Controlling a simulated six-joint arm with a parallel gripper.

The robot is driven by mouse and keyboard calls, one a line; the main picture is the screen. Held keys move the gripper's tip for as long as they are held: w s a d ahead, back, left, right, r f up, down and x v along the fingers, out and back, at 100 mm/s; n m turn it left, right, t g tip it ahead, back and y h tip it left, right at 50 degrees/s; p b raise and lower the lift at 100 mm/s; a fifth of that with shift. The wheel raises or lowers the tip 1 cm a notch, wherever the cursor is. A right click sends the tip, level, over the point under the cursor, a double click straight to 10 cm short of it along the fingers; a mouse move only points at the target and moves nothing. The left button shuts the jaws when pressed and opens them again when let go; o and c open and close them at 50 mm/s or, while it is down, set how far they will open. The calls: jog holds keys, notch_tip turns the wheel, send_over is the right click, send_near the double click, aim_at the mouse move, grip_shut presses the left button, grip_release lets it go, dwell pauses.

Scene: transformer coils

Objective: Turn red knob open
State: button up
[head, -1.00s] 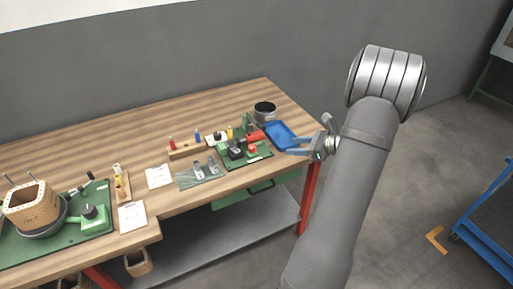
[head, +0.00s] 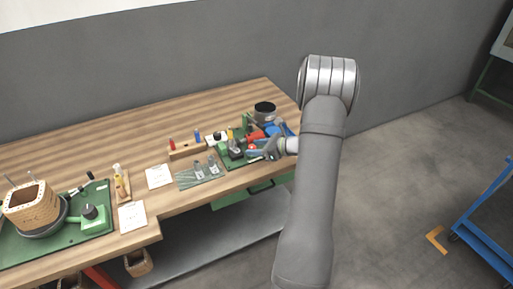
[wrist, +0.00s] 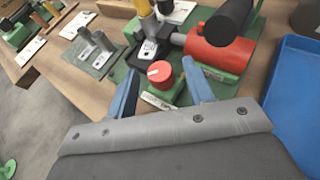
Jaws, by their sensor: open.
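The red knob (wrist: 160,72) is a short upright cylinder with a small pale mark on its top, seen in the wrist view on the green base plate (wrist: 183,97). My gripper (wrist: 160,80) is open, with one blue finger to the left of the knob and the other to its right. The fingers look apart from the knob. In the head view my gripper (head: 258,150) is at the front right of the bench and hides the knob.
A blue tray (wrist: 296,85) is to the right. Grey metal parts on a green mat (wrist: 90,58) lie to the left. A dark pot (head: 264,110) stands at the back right.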

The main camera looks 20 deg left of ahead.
jog(key=shift+c, duration=0.5)
jog(key=c, duration=0.9)
jog(key=shift+w+n+g, duration=0.1)
jog(key=shift+n+g, duration=0.3)
jog(key=n+g, duration=0.3)
jog(key=g, duration=0.1)
jog(key=shift+w+f+n, duration=0.1)
jog(key=shift+w+n, duration=0.2)
jog(key=shift+w+a+n+g+h, duration=0.15)
jog(key=shift+n+g+h, duration=0.5)
jog(key=shift+n+g, duration=0.5)
jog(key=shift+w+a+n+g+h, duration=0.1)
jog(key=shift+n+g+h, duration=0.55)
jog(key=shift+n+g, duration=0.5)
jog(key=shift+g, duration=0.4)
jog(key=o, duration=1)
